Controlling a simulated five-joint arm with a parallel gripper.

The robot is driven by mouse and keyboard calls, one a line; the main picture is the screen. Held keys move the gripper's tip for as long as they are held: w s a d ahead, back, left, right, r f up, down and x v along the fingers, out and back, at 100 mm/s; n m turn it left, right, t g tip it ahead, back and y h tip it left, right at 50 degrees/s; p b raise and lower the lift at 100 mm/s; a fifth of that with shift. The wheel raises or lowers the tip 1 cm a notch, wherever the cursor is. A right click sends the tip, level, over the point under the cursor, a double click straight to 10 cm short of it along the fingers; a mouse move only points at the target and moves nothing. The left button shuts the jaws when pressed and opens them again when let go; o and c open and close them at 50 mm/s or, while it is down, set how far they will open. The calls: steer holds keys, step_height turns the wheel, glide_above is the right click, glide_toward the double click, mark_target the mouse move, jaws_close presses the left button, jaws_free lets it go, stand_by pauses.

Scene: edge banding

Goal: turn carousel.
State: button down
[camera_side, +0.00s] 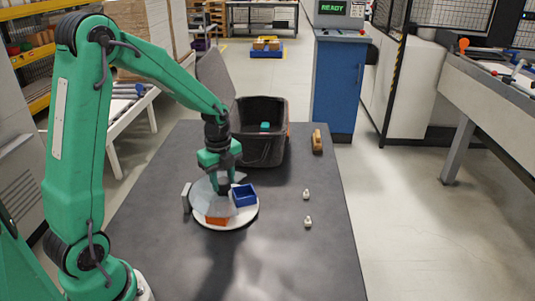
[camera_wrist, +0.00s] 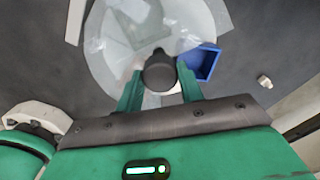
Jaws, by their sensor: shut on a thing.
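The carousel (camera_side: 246,214) is a round white turntable on the dark table, below my arm in the side view. It carries a blue bin (camera_side: 244,194) at its right and an orange bin (camera_side: 217,220) at its front; clear, pale parts cover its left and back. In the wrist view the white disc (camera_wrist: 100,60) fills the top middle, with the blue bin (camera_wrist: 203,62) at its right. My gripper (camera_wrist: 158,84) is shut on a dark round knob (camera_wrist: 159,72) near the disc's middle. In the side view the gripper (camera_side: 222,184) points down and mostly hides the knob.
A grey upright block (camera_side: 187,198) stands at the disc's left edge. An open black tub (camera_side: 262,148) with a teal thing inside stands behind. A wooden brush-like thing (camera_side: 317,141) and two small pale pieces (camera_side: 306,195) (camera_side: 307,222) lie at right. The front table is clear.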

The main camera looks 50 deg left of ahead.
steer(key=shift+a+m, duration=0.1)
steer(key=shift+m, duration=2.1)
steer(key=c, duration=0.9)
jaws_free()
steer(key=shift+r, duration=0.15)
steer(key=shift+s+r, duration=0.1)
steer(key=shift+r, duration=3.7)
